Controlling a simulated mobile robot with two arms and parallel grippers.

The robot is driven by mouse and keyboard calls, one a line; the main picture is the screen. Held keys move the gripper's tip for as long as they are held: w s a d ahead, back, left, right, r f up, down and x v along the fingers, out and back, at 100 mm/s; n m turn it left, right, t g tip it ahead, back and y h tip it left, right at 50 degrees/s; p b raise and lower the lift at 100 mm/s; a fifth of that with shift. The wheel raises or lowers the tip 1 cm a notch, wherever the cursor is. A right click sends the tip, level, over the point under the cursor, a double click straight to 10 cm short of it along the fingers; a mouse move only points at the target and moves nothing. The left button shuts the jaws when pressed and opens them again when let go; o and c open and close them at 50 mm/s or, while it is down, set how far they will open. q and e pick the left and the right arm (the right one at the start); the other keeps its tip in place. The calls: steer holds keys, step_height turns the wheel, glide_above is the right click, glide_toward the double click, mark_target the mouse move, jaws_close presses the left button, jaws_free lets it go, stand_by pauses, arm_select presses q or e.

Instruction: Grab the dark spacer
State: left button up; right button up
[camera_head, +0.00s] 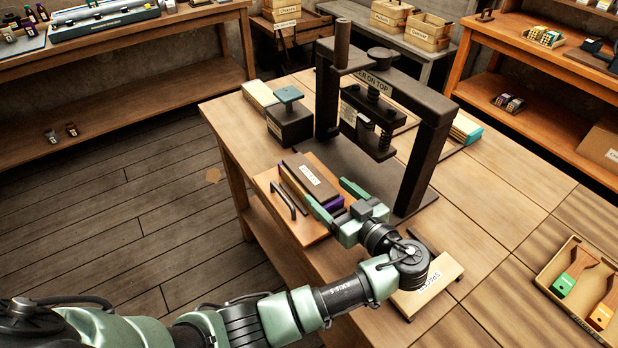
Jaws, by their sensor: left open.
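A dark brown flat block (311,176) with a small label, which looks like the dark spacer, lies on top of a stack with yellow and purple edges on a wooden tray (268,182). The tray has a dark handle and sits near the table's left edge. My left gripper (328,192) is open, at the near right end of the stack. Its fingers appear to lie on either side of that end; I cannot tell if they touch the block. The fingers hide part of the stack. My right gripper is not in view.
A dark press frame (427,150) with a post stands just right of the stack. A dark box with a teal knob (288,95) stands behind the tray. A light labelled block (432,286) lies below my wrist. A wooden tray of coloured tools (556,270) is at right.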

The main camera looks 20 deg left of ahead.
mark_target(312, 177)
arm_select(q)
steer(key=p+x, duration=0.1)
steer(key=x, duration=0.1)
steer(key=p+x, duration=0.1)
steer(key=x, duration=0.1)
steer(key=p+x, duration=0.1)
steer(key=x, duration=0.1)
steer(key=shift+a+r, duration=0.3)
steer(key=shift+a, duration=0.05)
steer(key=shift+w+a+f, duration=0.1)
steer(key=shift+w, duration=0.05)
steer(key=c, duration=1.4)
steer(key=shift+c, duration=0.6)
